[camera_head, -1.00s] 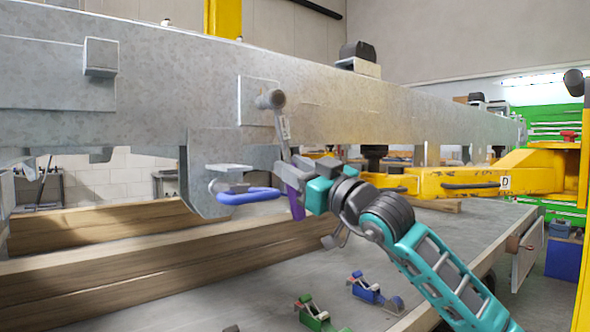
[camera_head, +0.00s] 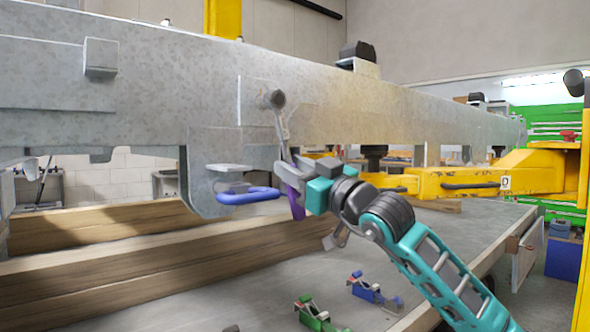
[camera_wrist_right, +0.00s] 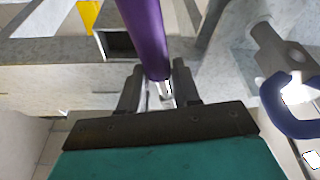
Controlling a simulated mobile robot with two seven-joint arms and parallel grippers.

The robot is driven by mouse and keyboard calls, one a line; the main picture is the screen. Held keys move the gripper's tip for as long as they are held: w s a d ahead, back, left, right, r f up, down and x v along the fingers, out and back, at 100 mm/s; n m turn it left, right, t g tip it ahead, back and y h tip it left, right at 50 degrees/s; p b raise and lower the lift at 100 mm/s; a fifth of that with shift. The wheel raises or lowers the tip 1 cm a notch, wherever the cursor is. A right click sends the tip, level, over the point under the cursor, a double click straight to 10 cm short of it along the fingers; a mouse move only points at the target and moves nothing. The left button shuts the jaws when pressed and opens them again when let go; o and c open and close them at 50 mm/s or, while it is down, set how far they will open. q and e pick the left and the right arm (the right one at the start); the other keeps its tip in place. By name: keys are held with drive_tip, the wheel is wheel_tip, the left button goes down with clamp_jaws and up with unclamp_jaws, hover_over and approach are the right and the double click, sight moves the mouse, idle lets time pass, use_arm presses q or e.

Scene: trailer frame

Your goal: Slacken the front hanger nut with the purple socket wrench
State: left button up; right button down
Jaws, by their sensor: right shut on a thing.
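The purple socket wrench has a purple handle (camera_head: 293,202) and a grey shaft that rises to a round grey head (camera_head: 274,99). My right gripper (camera_head: 297,172) is shut on the wrench, just above the purple part in the head view. In the right wrist view the purple handle (camera_wrist_right: 145,38) extends from between the fingers (camera_wrist_right: 158,88). The wrench head overlaps a square plate on the side of the grey trailer beam (camera_head: 330,100). The front hanger nut cannot be seen; whether the head is seated on it is unclear. My left gripper is out of view.
A blue-handled clamp (camera_head: 248,197) is beside the hanger, left of my right gripper. Wooden beams (camera_head: 150,255) lie below. A green tool (camera_head: 315,315) and a blue tool (camera_head: 368,290) lie on the grey table (camera_head: 440,235). A yellow stand (camera_head: 530,175) is at the right.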

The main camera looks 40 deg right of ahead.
drive_tip(key=shift+d+r, duration=0.1)
drive_tip(key=shift+d+n, duration=0.3)
drive_tip(key=shift+n, duration=0.2)
drive_tip(key=shift+d+r+n+y, duration=0.3)
drive_tip(key=shift+d+n+y, duration=0.25)
drive_tip(key=shift+n, duration=0.25)
drive_tip(key=shift+d+r, duration=0.1)
drive_tip(key=d+n+p, duration=0.1)
drive_tip(key=r+n+p, duration=0.1)
drive_tip(key=shift+w+d+g+y+p, duration=0.15)
drive_tip(key=shift+d+g+y+p, duration=0.15)
drive_tip(key=shift+d+g+y, duration=0.1)
